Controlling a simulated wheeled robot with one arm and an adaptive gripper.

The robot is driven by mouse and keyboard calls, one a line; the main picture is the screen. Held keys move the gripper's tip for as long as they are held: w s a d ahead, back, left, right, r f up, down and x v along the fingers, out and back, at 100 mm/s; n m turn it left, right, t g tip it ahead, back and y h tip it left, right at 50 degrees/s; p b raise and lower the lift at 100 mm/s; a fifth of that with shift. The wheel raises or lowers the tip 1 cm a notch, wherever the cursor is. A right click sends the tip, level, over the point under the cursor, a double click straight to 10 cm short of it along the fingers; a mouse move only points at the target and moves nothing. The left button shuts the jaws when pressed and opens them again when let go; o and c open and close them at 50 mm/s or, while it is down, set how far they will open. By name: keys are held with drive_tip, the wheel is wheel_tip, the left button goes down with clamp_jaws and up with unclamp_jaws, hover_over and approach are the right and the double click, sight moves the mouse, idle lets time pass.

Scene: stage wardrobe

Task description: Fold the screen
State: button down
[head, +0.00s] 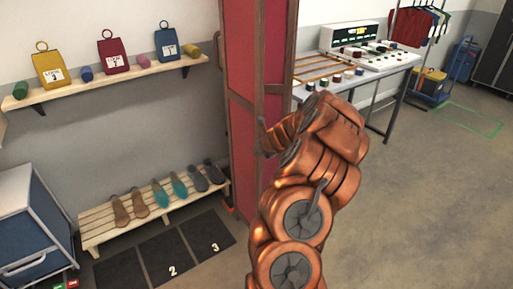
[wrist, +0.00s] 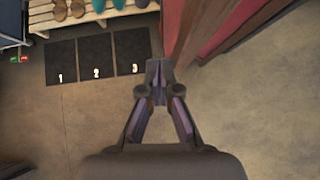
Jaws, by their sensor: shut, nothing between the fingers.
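The folding screen (head: 240,70) has red panels in brown wooden frames. It stands upright in the middle of the head view, its panels close together at an angle. Its lower part is hidden behind my arm. In the wrist view the screen's frame and red panel (wrist: 220,22) show at the top right. My gripper (wrist: 158,72) is shut and empty, its fingertips just below the screen's frame in the picture. I cannot tell whether they touch it. In the head view my gripper is mostly hidden by my arm and lies against the screen's near side.
A slatted shoe bench (head: 95,236) stands left of the screen, with numbered black mats (head: 205,236) before it. A wall shelf (head: 100,84) holds colored tags. A blue drawer unit (head: 32,230) is at left. A prop table (head: 378,72) stands behind right. Floor at right is clear.

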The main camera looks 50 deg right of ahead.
drive_tip(key=v, duration=1.1)
drive_tip(key=shift+s+a+f, duration=0.3)
drive_tip(key=shift+f, duration=0.05)
drive_tip(key=w+a+r+n+y+p, duration=0.1)
drive_tip(key=w+a+r+n+y, duration=0.2)
drive_tip(key=a, duration=0.4)
drive_tip(key=w+a+r+n, duration=0.1)
drive_tip(key=a+r+n, duration=0.1)
drive_tip(key=a+n, duration=0.45)
drive_tip(key=s+a+r+n+g+y+p, duration=0.15)
drive_tip(key=a+n, duration=0.35)
drive_tip(key=a, duration=0.5)
drive_tip(key=s+a+r+n+g+y, duration=0.25)
drive_tip(key=a+n, duration=0.25)
drive_tip(key=a, duration=0.6)
drive_tip(key=s+a+r+n+g+h+p, duration=0.1)
drive_tip(key=s+a+n+g, duration=0.2)
drive_tip(key=s+a+n, duration=0.75)
drive_tip(key=s+d+n+g+h, duration=0.1)
drive_tip(key=s+n, duration=0.3)
drive_tip(key=s, duration=0.4)
drive_tip(key=s+d+r+n+g+h+p, duration=0.1)
drive_tip(key=s+n+g+h, duration=0.1)
drive_tip(key=s+n, duration=0.3)
drive_tip(key=s, duration=0.4)
drive_tip(key=shift+s+d+r, duration=0.15)
drive_tip(key=shift+s+r, duration=0.15)
drive_tip(key=shift+s, duration=0.05)
